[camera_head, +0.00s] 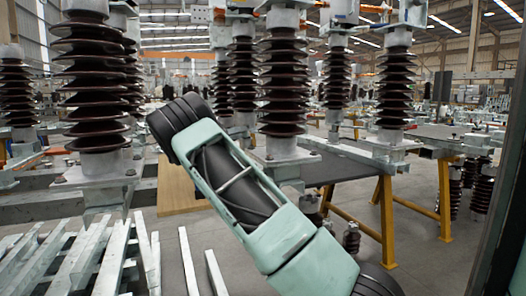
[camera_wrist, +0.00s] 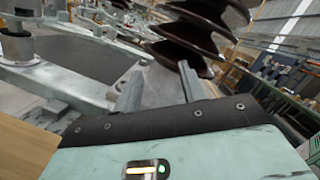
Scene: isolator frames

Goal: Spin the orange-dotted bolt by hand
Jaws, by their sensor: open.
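I cannot make out an orange dot on any bolt in either view. A dark brown ribbed insulator (camera_wrist: 190,30) stands tilted in the picture just beyond my gripper (camera_wrist: 160,72) in the wrist view. The two grey fingers are apart, with nothing seen between them but a pale metal surface behind. In the head view my green and black arm crosses the middle, and my gripper cannot be made out there. A central insulator (camera_head: 283,85) stands behind the arm on a grey metal base; the arm hides part of that base. Small bolt heads show at the left insulator's foot (camera_head: 100,165).
Several more brown insulators stand on steel frames. A dark table (camera_head: 345,165) with yellow legs (camera_head: 387,220) is right of my arm. Pale metal bars (camera_head: 75,255) lie at lower left. A wooden board (camera_head: 178,188) is behind the arm. Grey floor shows between.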

